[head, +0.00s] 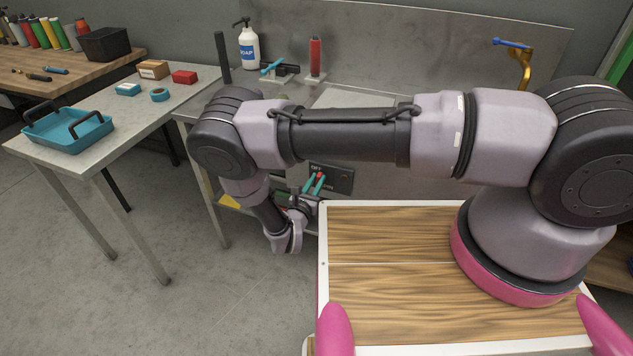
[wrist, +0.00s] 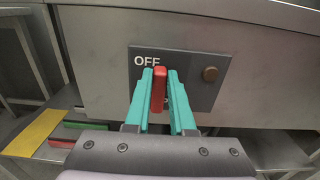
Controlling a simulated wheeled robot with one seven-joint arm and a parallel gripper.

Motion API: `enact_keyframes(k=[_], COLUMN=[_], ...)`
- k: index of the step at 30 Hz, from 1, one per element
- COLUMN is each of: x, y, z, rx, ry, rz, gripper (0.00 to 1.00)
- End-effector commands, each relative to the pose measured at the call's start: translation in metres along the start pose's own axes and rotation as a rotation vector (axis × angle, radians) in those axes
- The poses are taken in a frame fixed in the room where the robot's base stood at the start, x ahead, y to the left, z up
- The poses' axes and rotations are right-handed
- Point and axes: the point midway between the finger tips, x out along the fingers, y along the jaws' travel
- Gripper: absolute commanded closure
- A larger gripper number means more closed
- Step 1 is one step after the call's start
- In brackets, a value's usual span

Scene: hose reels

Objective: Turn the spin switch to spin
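The spin switch is a red lever (wrist: 159,90) on a dark grey panel (wrist: 207,70) on the front of the metal counter. The lever stands upright in the wrist view, just right of the printed word OFF. A second label below it is mostly hidden by my fingers. In the head view my gripper (head: 314,184) is at the left part of the panel (head: 340,179), under my arm.
A soap bottle (head: 249,48), a red cylinder (head: 315,57) and a brass tap (head: 524,66) stand on the counter. A teal tray (head: 69,132) is on the left table. Yellow and green items lie below the panel.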

Motion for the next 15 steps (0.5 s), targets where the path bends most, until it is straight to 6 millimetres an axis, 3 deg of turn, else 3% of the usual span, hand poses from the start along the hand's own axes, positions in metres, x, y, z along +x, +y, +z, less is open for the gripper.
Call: enact_keyframes(k=[15], x=[-0.0009], y=[0.0042], z=[-0.0001], rx=[-0.118], ry=[-0.001], rz=[0.003], gripper=[1.00])
